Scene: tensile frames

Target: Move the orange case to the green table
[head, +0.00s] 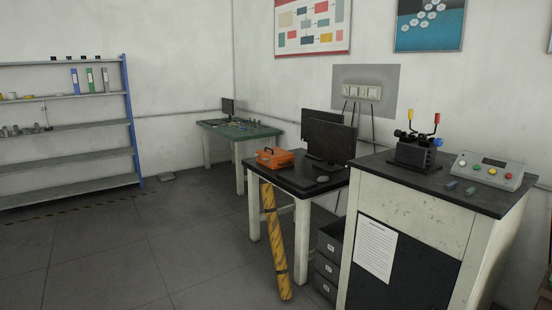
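The orange case (275,158) sits on the black-topped table (290,185), near its far left edge, and its top handle faces up. The green table (227,130) stands farther back against the wall, with a dark monitor (228,106) and several small items on its top. Neither of my grippers shows in the head view.
Monitors (328,136) and a mouse (322,180) share the black table. A yellow striped post (275,240) leans at its front. A cabinet with a control box (488,170) stands at right, shelves (65,130) at left. Open grey floor (130,255) lies between.

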